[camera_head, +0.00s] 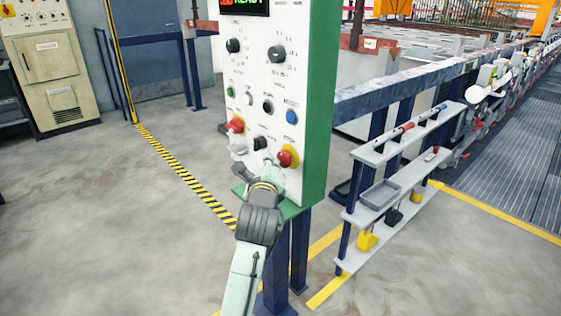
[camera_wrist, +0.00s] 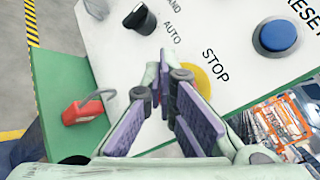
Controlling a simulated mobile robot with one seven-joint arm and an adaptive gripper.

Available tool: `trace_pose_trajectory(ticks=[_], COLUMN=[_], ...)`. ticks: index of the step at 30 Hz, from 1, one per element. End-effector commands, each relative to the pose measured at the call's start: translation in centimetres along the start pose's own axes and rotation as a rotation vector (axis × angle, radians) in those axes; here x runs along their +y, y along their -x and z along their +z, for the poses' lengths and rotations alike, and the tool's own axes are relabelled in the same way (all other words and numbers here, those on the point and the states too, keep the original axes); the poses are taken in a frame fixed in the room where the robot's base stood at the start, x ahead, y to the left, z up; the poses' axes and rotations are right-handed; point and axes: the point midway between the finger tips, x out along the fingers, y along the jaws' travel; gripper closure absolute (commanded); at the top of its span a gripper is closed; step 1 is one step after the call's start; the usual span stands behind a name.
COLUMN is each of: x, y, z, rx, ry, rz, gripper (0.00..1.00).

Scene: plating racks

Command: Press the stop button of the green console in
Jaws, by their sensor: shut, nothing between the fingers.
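The green console (camera_head: 318,100) has a white front panel and a green side in the head view. Its stop button (camera_head: 286,158) is red on a yellow disc, low on the right of the panel. In the wrist view the yellow disc (camera_wrist: 196,78) shows below the word STOP, and my fingers hide the red cap. My gripper (camera_head: 272,170) is shut and empty, with its fingertips close to the button. It also shows in the wrist view (camera_wrist: 175,75). I cannot tell whether the fingertips touch the button.
A black selector knob (camera_wrist: 140,19) and a blue reset button (camera_wrist: 278,36) sit near the stop button. A red padlock-like part (camera_wrist: 83,110) is by the green edge. A grey shelf rack (camera_head: 400,190) stands right of the console. The floor at left is clear.

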Motion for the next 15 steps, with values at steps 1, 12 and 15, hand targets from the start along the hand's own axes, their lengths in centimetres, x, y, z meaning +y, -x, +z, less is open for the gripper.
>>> trace_pose_trajectory(ticks=[1,12,15], x=[-0.04,-0.28,-0.33], y=[-0.04,-0.37,-0.46], z=[-0.04,-0.29,-0.36], rx=[0.000,0.001,0.001], ry=[0.000,-0.001,0.000], rz=[0.000,-0.001,0.000], gripper=[1.00,1.00,1.00])
